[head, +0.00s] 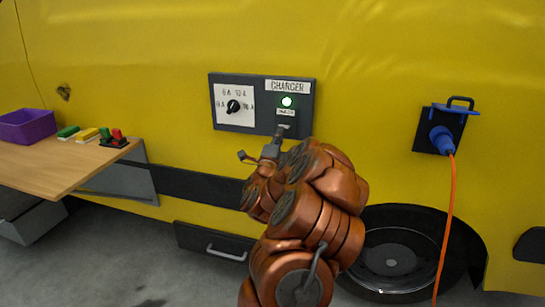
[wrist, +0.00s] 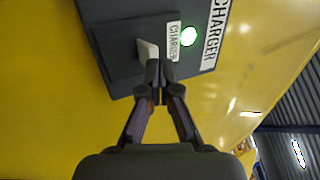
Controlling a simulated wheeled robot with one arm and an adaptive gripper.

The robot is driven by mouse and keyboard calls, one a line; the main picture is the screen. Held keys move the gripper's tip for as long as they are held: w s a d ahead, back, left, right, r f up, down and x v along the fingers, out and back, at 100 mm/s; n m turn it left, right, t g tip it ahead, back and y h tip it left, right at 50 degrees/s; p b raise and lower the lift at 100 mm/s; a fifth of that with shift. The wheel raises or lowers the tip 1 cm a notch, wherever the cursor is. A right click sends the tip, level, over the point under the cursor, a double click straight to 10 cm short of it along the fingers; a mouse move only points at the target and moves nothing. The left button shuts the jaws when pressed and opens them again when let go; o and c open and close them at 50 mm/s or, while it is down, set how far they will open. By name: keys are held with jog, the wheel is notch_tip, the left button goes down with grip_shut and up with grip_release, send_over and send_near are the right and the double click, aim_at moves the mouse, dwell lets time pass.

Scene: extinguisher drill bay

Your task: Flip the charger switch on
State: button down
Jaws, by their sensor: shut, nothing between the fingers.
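The charger panel (head: 264,87) is a dark grey box on the yellow vehicle side, with a CHARGER label at its top right. A pale switch (wrist: 147,49) shows on the panel in the wrist view, below the small charger label. In the head view the switch (head: 285,126) is mostly hidden behind the fingers. My gripper (wrist: 160,68) is shut and empty, its fingertips right at the switch; I cannot tell whether they touch it. In the head view my gripper (head: 279,134) is at the panel's lower right. A round green lamp (head: 287,101) above the switch glows.
A black rotary knob (head: 233,106) with amp markings is on the panel's left. A blue plug (head: 442,140) with an orange cable is at right. A wheel (head: 392,260) is below.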

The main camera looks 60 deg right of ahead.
jog(key=s+a+f+b, duration=0.1)
jog(key=s+a+b, duration=0.2)
jog(key=a+b, duration=0.6)
jog(key=shift+a+f+b, duration=0.2)
jog(key=shift+a+b, duration=0.1)
jog(key=shift+b, duration=1.1)
